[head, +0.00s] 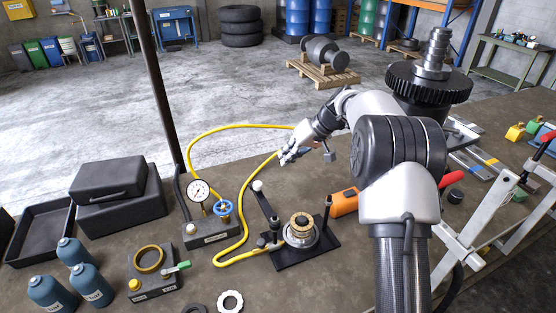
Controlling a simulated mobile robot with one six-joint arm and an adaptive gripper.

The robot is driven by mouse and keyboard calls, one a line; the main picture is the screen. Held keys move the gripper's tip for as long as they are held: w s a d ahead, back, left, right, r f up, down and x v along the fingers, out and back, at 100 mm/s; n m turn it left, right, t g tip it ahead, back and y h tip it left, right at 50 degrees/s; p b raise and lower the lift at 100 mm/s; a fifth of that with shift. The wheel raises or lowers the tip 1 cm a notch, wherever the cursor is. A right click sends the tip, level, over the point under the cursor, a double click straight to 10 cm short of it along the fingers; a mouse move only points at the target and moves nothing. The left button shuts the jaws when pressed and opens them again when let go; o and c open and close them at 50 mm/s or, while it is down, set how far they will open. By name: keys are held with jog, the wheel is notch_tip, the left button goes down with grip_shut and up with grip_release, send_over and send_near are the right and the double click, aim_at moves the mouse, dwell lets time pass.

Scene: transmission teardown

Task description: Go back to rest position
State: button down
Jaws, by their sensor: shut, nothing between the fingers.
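My gripper (288,157) is at the end of my arm, which reaches forward from the lower right and bends over the workbench (230,165). The gripper points left and holds nothing. It appears to be above the bench near the yellow hose (262,170), beyond the black fixture. Its fingers are small in this view, and they look closed together. My own arm hides part of the bench behind it.
A black fixture (328,246) with a brass-topped part stands below the gripper. A pressure gauge (199,191) with a blue valve is to its left. A large dark gear (430,83) on a shaft stands behind my arm. A dark post (155,80) rises at left.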

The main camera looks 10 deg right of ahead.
jog(key=s+a+r+h+b, duration=0.1)
jog(key=s+r, duration=0.3)
jog(key=s, duration=0.3)
jog(key=s+r+m+h+b, duration=0.1)
jog(key=s+r, duration=0.2)
jog(key=s, duration=0.4)
jog(key=s+a+r+h+b, duration=0.1)
jog(key=s+r, duration=0.3)
jog(key=s, duration=0.3)
jog(key=s+d+f+m+h+b, duration=0.1)
jog(key=s+f, duration=0.2)
jog(key=s, duration=0.9)
jog(key=s+d+f+m+h, duration=0.1)
jog(key=s+f, duration=0.3)
jog(key=s, duration=0.8)
jog(key=shift+s+d+t+h+b, duration=0.15)
jog(key=shift+d+t+h+b, duration=0.25)
jog(key=shift+h, duration=0.3)
